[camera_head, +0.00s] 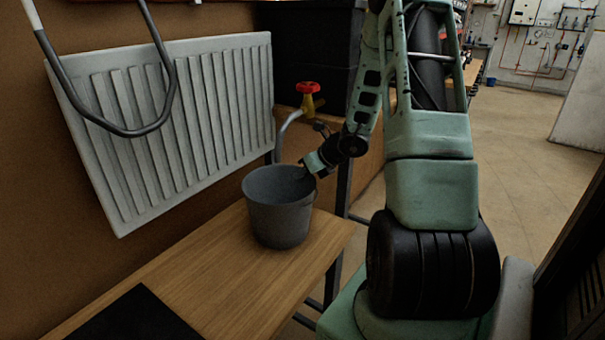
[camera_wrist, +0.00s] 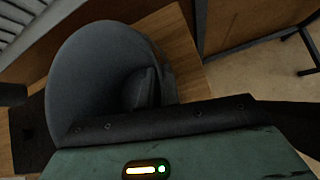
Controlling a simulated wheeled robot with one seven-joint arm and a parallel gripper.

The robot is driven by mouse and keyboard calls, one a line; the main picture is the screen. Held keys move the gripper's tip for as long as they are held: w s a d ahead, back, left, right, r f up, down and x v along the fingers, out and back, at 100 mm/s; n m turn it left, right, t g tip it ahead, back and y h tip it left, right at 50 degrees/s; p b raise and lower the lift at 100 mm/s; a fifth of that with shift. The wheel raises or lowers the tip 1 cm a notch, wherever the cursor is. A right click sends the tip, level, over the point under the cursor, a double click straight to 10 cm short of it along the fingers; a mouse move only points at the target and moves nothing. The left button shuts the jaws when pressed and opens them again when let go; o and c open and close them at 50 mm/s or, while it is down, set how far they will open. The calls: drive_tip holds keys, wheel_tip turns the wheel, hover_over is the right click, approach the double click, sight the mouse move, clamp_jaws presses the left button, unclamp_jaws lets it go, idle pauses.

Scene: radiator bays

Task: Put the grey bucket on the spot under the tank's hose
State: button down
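The grey bucket (camera_head: 278,215) stands upright on the wooden bench (camera_head: 215,275), near its right end, in the head view. My gripper (camera_head: 315,170) is at the right side of the bucket's rim. In the wrist view the bucket (camera_wrist: 85,75) shows its open mouth, and one dark finger of my gripper (camera_wrist: 150,88) is inside against the near wall. The other finger is mostly hidden, so I cannot tell whether they clamp the rim. A dark hose (camera_head: 150,131) hangs in a loop at upper left. A flat black square (camera_head: 135,318) lies on the bench at lower left.
A white ribbed radiator (camera_head: 170,125) stands along the wall behind the bench. A tap with a red handle (camera_head: 308,90) and bent grey spout is close behind the bucket. A black box-shaped body (camera_head: 305,50) is behind it. Open floor (camera_head: 520,165) lies to the right.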

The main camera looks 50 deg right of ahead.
drive_tip(key=shift+f, duration=0.15)
drive_tip(key=c, duration=1.6)
unclamp_jaws()
